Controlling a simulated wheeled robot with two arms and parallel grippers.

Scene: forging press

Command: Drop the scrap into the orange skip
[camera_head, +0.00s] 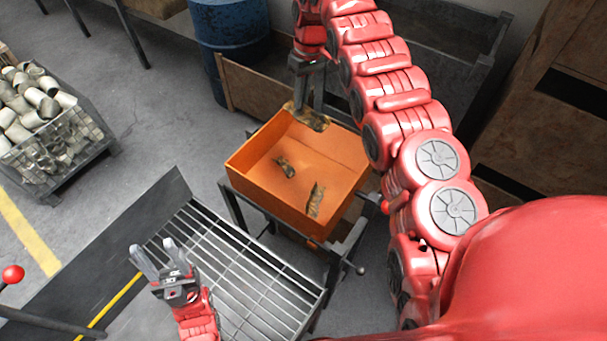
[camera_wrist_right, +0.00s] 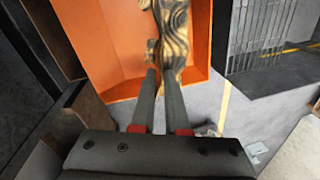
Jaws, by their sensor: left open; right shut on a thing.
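The orange skip (camera_head: 245,161) stands on a dark frame at the middle of the head view. Two pieces of scrap lie inside it, one near the middle (camera_head: 285,167) and one nearer its front right (camera_head: 315,199). My right gripper (camera_head: 311,112) is shut on another piece of scrap (camera_head: 309,120) at the skip's far edge. In the right wrist view this scrap (camera_wrist_right: 176,40) is brown and streaked, and overlaps the orange skip (camera_wrist_right: 115,45). Its height above the skip is hard to tell. My left gripper (camera_head: 155,254) is open and empty over the slatted rack.
A slatted metal rack (camera_head: 245,265) stands before the skip. A wire crate of metal pieces (camera_head: 95,150) is at the left. A blue drum (camera_head: 230,40) and a wooden crate (camera_head: 250,95) stand behind the skip. Clear floor lies left of the skip.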

